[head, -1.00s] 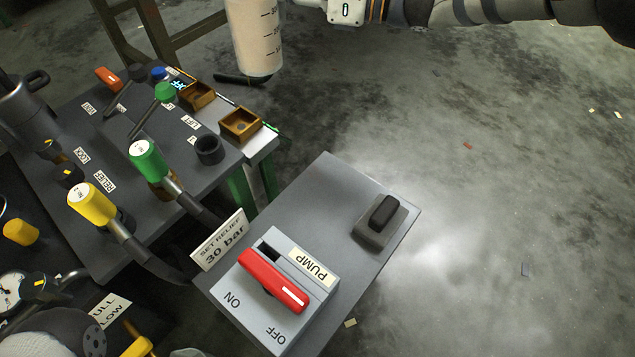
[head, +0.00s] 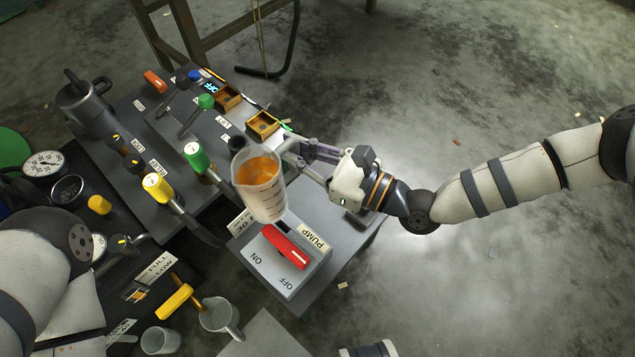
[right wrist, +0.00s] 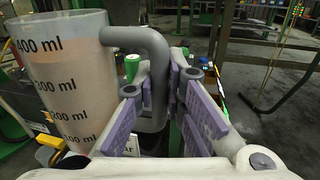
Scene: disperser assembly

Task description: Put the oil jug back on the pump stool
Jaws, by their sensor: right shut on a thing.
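The oil jug (head: 261,187) is a clear graduated beaker with amber oil. It hangs roughly upright in the head view, overlapping the far left edge of the pump stool (head: 342,252), whose grey top carries the red PUMP switch (head: 286,246). My right gripper (head: 292,150) is shut on the jug's handle. In the right wrist view the jug (right wrist: 65,75) is at the left, and its grey curved handle (right wrist: 150,45) runs between the purple-padded fingers. The jug's height above the stool is hard to tell. My left gripper is not in view.
A dark bench (head: 165,150) with green and yellow levers and small wooden trays stands left of the stool. The SET RELIEF card is partly hidden behind the jug. A dark block (head: 355,219) sits on the stool's right side, close under my right gripper. Cups (head: 218,316) stand at the lower left.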

